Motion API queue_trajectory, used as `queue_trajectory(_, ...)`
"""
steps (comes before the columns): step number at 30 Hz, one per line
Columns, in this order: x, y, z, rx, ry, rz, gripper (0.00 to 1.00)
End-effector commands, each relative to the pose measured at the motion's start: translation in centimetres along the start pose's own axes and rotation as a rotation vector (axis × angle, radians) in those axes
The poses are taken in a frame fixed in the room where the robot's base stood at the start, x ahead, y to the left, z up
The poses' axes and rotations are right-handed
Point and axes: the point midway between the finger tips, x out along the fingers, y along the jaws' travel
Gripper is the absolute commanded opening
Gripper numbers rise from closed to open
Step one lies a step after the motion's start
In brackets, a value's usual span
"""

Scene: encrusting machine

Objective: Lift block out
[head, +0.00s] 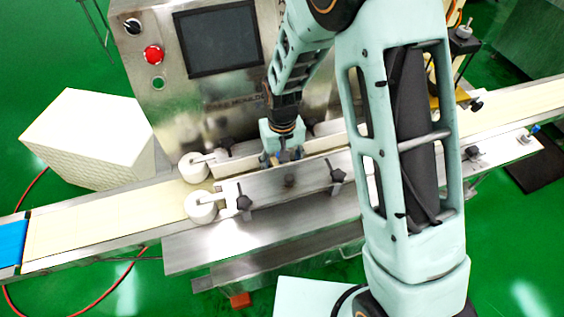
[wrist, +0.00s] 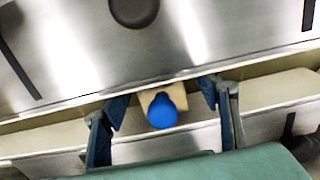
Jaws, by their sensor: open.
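The block (wrist: 150,96) is beige with a round blue knob (wrist: 162,112) on it. In the wrist view it sits in the narrow channel between two metal guide walls, over the pale belt. My gripper (wrist: 163,98) is open, with one dark blue finger on each side of the block and a visible gap on both sides. In the head view my gripper (head: 286,157) reaches down between the guide plates of the machine. There the block is hidden or too small to make out.
The machine's front metal guide plate (head: 290,190) with black knobs and the rear guide wall (head: 240,160) border the channel closely. Two white rollers (head: 201,205) stand at its left end. The belt (head: 100,220) is bare to the left. A white box (head: 88,140) stands behind it.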

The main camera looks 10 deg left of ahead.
Motion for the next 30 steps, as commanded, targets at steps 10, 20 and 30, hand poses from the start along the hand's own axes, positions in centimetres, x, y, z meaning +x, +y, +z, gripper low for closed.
queue_trajectory(10,0.0,0.0,0.0,0.0,0.0,0.0,0.34)
queue_trajectory(20,-0.1,0.0,0.0,0.0,0.001,0.0,0.05)
queue_trajectory(30,-1.6,0.0,-0.1,0.001,0.001,0.0,0.05)
